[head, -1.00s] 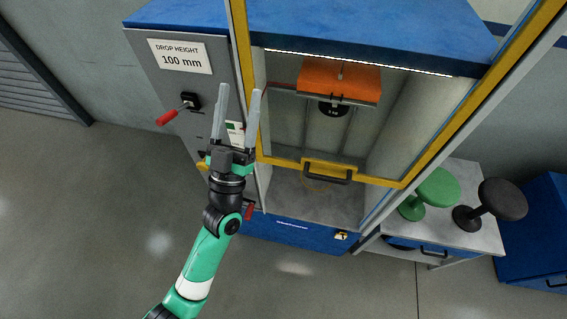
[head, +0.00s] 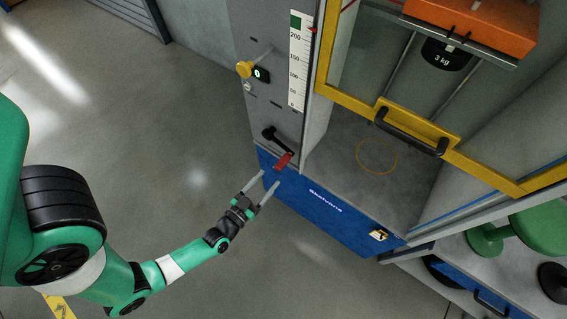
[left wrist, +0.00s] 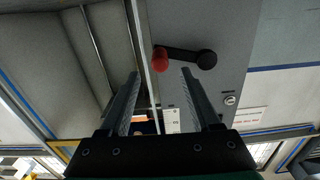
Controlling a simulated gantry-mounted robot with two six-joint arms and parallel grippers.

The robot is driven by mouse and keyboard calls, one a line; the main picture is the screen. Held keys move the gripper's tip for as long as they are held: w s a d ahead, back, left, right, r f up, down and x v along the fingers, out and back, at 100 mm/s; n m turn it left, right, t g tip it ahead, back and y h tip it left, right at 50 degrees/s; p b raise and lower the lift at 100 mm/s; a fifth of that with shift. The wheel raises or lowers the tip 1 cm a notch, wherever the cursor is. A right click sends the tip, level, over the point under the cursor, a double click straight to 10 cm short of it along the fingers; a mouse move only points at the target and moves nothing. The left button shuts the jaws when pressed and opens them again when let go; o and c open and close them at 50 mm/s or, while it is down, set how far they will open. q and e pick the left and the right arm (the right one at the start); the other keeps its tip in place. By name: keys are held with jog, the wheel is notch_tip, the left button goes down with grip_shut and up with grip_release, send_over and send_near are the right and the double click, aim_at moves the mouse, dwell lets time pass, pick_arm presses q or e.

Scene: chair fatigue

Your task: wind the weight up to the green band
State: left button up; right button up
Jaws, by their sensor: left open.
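The crank has a black arm (head: 270,135) and a red handle (head: 284,162), low on the grey front panel. My left gripper (head: 270,179) is open and empty, with its fingertips just below the red handle. In the left wrist view, the red handle (left wrist: 160,60) shows ahead, between the fingers' lines and seemingly beyond their tips (left wrist: 160,74). The black 3 kg weight (head: 446,56) hangs under an orange block (head: 475,22) behind the yellow-framed door. The green band (head: 298,20) is at the top of the white scale (head: 299,70). My right gripper is not in view.
The yellow door frame with a black handle (head: 411,132) stands right of the panel. A green stool (head: 540,228) is at the right. The floor left of the machine is clear.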

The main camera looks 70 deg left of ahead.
aim_at(283, 162)
pick_arm(q)
jog(key=b+x, duration=0.2)
jog(key=x, duration=0.7)
jog(key=shift+w+a, duration=0.1)
jog(key=shift+w, duration=0.15)
grip_shut()
jog(key=shift+r, duration=0.1)
dwell(0.8)
